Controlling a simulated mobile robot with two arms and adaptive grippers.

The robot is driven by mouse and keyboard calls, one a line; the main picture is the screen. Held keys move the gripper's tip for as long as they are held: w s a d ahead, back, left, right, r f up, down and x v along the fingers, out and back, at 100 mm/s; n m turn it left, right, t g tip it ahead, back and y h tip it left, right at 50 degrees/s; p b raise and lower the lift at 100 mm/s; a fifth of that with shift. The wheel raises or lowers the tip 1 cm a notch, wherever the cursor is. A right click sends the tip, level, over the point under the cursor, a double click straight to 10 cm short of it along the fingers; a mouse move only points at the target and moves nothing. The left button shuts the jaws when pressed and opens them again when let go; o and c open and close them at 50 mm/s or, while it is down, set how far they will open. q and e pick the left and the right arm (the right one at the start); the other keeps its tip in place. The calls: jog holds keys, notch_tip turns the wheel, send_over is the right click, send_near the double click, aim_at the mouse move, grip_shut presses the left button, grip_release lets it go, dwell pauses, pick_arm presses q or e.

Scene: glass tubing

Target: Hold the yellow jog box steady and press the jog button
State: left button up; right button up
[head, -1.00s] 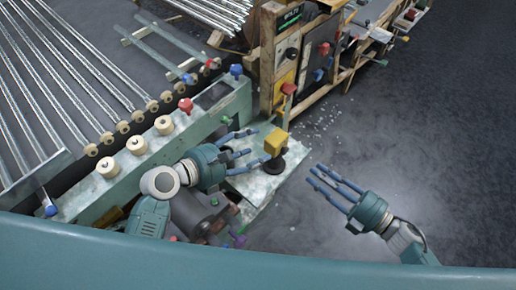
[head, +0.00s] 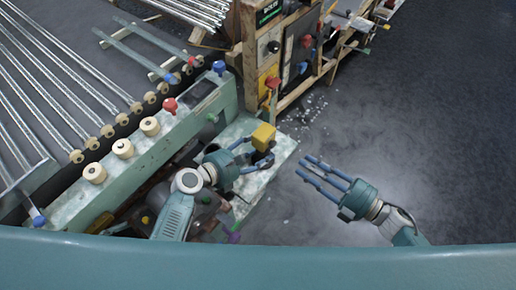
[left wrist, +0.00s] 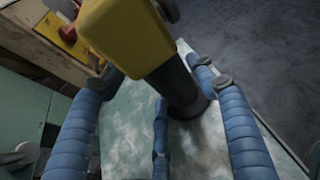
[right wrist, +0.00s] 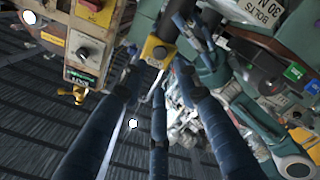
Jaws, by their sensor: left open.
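The yellow jog box (head: 263,136) sits on a dark post at the end of the pale green machine bed. In the left wrist view the jog box (left wrist: 125,35) and its dark post (left wrist: 178,88) are close. My left gripper (head: 258,156) is open, its fingers spread to either side of the post just below the box; contact cannot be told. My right gripper (head: 303,168) is open and empty, apart from the box on its right. The right wrist view shows the yellow box (right wrist: 158,52) beyond the fingers, with a small dark round spot on its face that may be the button.
A green rail with cream rollers (head: 122,148) and glass tubes (head: 55,75) lies at left. Open dark floor (head: 430,130) with scattered glass bits is at right.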

pick_arm(q)
jog(key=shift+d, duration=0.1)
jog(key=c, duration=1.1)
pick_arm(e)
grip_shut()
dwell(0.4)
